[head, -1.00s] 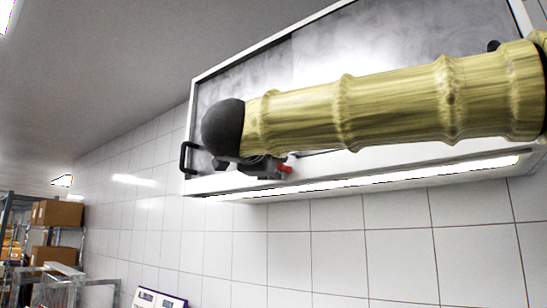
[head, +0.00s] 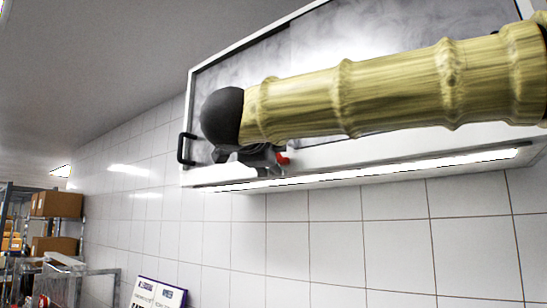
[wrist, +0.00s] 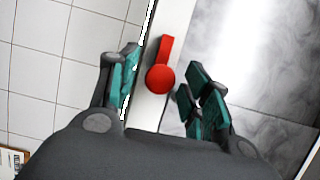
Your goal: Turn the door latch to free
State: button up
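The red door latch (wrist: 161,72) sits on the white frame strip in the wrist view, with a round hub and a short lever pointing up in that picture. My gripper (wrist: 160,88) is open, its teal-padded fingers on either side of the latch with a visible gap on both sides. In the head view my gripper (head: 255,157) is at the lower edge of the cabinet door. Only a small red part of the latch (head: 282,159) shows there, and my arm covers much of the door.
The wall cabinet (head: 300,50) has a cloudy glass door and a black handle (head: 186,148) at its left. A bright light strip (head: 370,172) runs beneath it. Shelving with boxes (head: 57,205) stands at far left, and a sign (head: 157,295) is below.

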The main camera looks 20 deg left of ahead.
jog(key=shift+s+a, duration=0.1)
jog(key=shift+s, duration=0.05)
jog(key=s, duration=1.2)
jog(key=shift+d, duration=0.4)
jog(key=shift+w, duration=0.15)
